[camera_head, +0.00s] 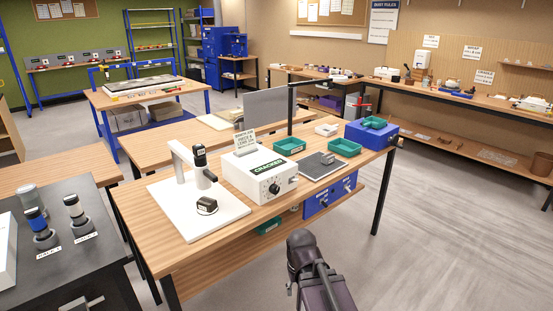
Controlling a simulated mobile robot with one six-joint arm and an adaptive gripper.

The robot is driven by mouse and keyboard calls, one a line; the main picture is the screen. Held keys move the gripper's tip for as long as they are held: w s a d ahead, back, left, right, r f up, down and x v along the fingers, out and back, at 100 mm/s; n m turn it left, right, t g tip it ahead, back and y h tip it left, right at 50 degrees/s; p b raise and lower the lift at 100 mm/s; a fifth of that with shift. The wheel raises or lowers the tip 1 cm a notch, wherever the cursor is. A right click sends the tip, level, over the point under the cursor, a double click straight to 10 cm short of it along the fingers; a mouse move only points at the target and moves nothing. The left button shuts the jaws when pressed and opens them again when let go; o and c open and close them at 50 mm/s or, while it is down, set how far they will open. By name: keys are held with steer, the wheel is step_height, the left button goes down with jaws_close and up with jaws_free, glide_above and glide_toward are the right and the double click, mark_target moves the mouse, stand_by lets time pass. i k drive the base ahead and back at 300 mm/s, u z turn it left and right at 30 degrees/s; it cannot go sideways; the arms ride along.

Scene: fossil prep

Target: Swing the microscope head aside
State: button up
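The microscope stands on the near wooden table. It has a wide white base plate (232,213), a white post and arm, and a black-and-white head (200,163) that hangs over the plate. Part of my dark arm rises at the bottom middle, in front of the table and to the right of the microscope. The gripper fingers do not show, so I cannot see whether they hold anything.
A white box labelled "CRACKED" (258,178) with a dial stands close right of the microscope. Green trays (344,147), a dark plate (316,167) and a blue box (371,136) lie farther right. A black bench (95,265) with eyepiece-like parts is at left. Open floor lies right.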

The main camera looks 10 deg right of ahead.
mark_target(204, 177)
steer(key=z, duration=0.1)
steer(key=i, duration=1)
steer(key=u, duration=0.1)
